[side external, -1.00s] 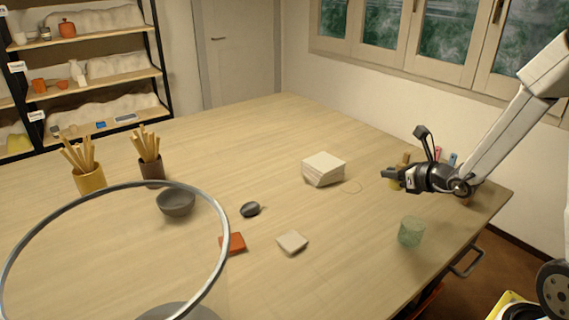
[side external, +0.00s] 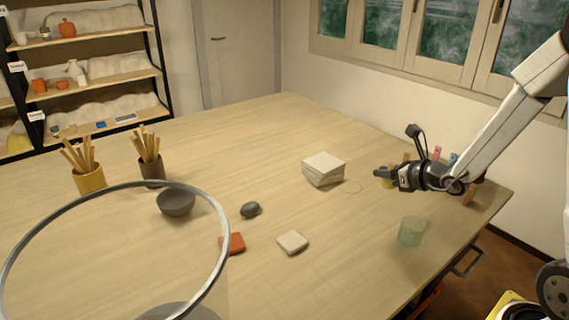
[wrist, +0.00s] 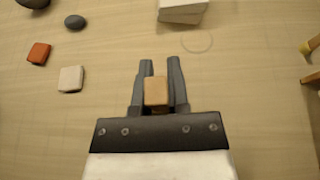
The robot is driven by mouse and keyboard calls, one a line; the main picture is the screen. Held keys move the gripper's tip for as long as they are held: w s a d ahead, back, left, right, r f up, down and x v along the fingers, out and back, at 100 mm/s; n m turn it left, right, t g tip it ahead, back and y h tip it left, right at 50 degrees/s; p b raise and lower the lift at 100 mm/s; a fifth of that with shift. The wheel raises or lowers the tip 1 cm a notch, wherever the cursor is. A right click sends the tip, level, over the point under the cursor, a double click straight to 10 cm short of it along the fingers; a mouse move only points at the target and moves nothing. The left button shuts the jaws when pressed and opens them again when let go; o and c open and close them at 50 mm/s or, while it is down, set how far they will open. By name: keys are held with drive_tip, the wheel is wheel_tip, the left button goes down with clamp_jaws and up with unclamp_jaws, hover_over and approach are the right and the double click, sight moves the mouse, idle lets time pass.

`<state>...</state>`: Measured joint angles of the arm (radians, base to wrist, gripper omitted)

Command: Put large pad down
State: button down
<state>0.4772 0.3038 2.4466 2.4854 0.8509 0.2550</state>
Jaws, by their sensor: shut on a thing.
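My gripper (side external: 378,173) is over the right part of the table, to the right of the white stack. In the wrist view my gripper (wrist: 160,68) is shut on a tan block-shaped pad (wrist: 156,92), which sits between the two dark fingers. In the side view I cannot make out the held pad clearly. A thin ring outline (side external: 352,187) is marked on the table just right of the white stack; it also shows in the wrist view (wrist: 197,42), ahead and right of the fingers.
A white stack (side external: 323,170) stands beside the ring. A cream block (side external: 292,242), an orange block (side external: 235,243), a dark stone (side external: 250,209) and a grey bowl (side external: 176,203) lie to the left. A green translucent cup (side external: 411,231) stands nearer the front. Bare table lies between.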

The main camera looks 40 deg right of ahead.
drive_tip(key=w+a+n+y, duration=0.2)
drive_tip(key=w+a, duration=0.3)
drive_tip(key=a, duration=0.2)
drive_tip(key=w+a+n+g+y, duration=0.1)
drive_tip(key=w+a+n+y, duration=0.1)
drive_tip(key=w+a, duration=0.3)
drive_tip(key=a+y, duration=0.1)
drive_tip(key=a, duration=0.2)
drive_tip(key=shift+w, duration=0.2)
drive_tip(key=shift+a, duration=0.1)
hover_over(274, 199)
drive_tip(key=shift+s+f, duration=0.15)
drive_tip(key=shift+f, duration=4.4)
drive_tip(key=shift+w+f, duration=0.25)
drive_tip(key=shift+f, duration=1.6)
drive_tip(key=shift+f, duration=0.15)
